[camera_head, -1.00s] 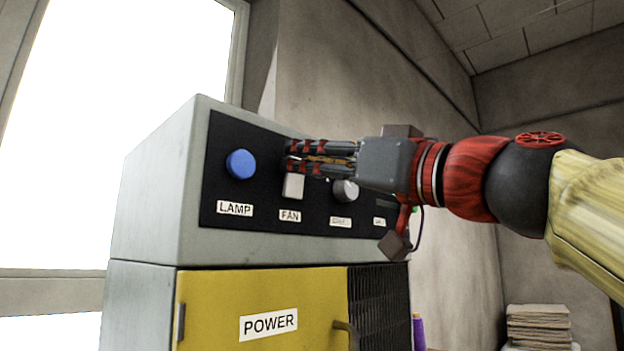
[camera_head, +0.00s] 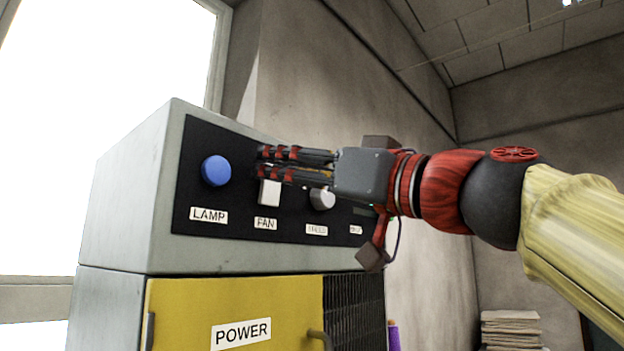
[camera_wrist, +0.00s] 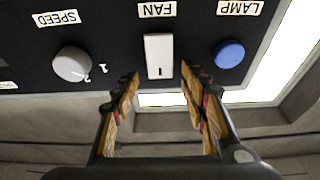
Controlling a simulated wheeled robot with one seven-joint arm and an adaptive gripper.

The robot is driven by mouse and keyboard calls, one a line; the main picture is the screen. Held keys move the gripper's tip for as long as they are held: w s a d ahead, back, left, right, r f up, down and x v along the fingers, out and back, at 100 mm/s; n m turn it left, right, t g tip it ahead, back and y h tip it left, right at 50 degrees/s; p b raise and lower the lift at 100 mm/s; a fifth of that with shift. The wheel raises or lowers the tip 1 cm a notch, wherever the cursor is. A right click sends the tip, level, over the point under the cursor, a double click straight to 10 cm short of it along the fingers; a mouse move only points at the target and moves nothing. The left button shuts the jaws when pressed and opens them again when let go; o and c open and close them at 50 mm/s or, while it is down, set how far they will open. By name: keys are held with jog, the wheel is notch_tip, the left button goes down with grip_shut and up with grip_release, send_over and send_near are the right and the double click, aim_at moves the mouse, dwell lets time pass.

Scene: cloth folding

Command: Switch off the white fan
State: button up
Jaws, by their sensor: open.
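The white fan switch (camera_head: 270,192) is a rectangular rocker on the black panel, above the label FAN. In the wrist view the switch (camera_wrist: 159,56) appears upside down, just beyond and between my fingertips. My gripper (camera_head: 262,163) is at the panel, with its fingers over the upper edge of the switch in the head view. In the wrist view my gripper (camera_wrist: 160,82) is open, its two fingers apart with nothing between them. I cannot tell whether a fingertip touches the panel. No fan itself is in view.
A blue LAMP button (camera_head: 216,171) is left of the switch, and a grey SPEED knob (camera_head: 322,198) is right of it, partly behind my gripper. Below is a yellow POWER door (camera_head: 180,310) with a handle. A purple spool (camera_head: 393,336) and a folded cloth stack (camera_head: 511,328) stand lower right.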

jog(key=v, duration=1.1)
jog(key=shift+s+d, duration=0.2)
jog(key=shift+d, duration=0.05)
dwell(0.3)
jog(key=w+d+f+m+h, duration=0.2)
jog(key=w+f+m+h, duration=0.15)
jog(key=f, duration=0.35)
jog(key=w+d+f+m+h, duration=0.2)
jog(key=w+d+f+m, duration=0.15)
jog(key=f, duration=0.25)
jog(key=w+d+f+m+g+h, duration=0.1)
jog(key=d+f+m+h, duration=0.15)
jog(key=f, duration=0.75)
jog(key=d+f+m+g+h, duration=0.1)
jog(key=f+m+g+h, duration=0.15)
jog(key=f, duration=0.85)
jog(key=s+d+f+g+h+b, duration=0.1)
jog(key=s+f, duration=0.4)
jog(key=f, duration=0.7)
jog(key=s+d+f+n+g+h+b, duration=0.1)
jog(key=s+f, duration=0.4)
jog(key=f, duration=0.7)
jog(key=s+d+f+n+g+h+b, duration=0.1)
jog(key=s+f, duration=0.4)
jog(key=f, duration=0.7)
jog(key=shift+s+d+f+g+h+b, duration=0.3)
jog(key=shift+g+h+b, duration=0.2)
jog(key=shift+g+h, duration=0.7)
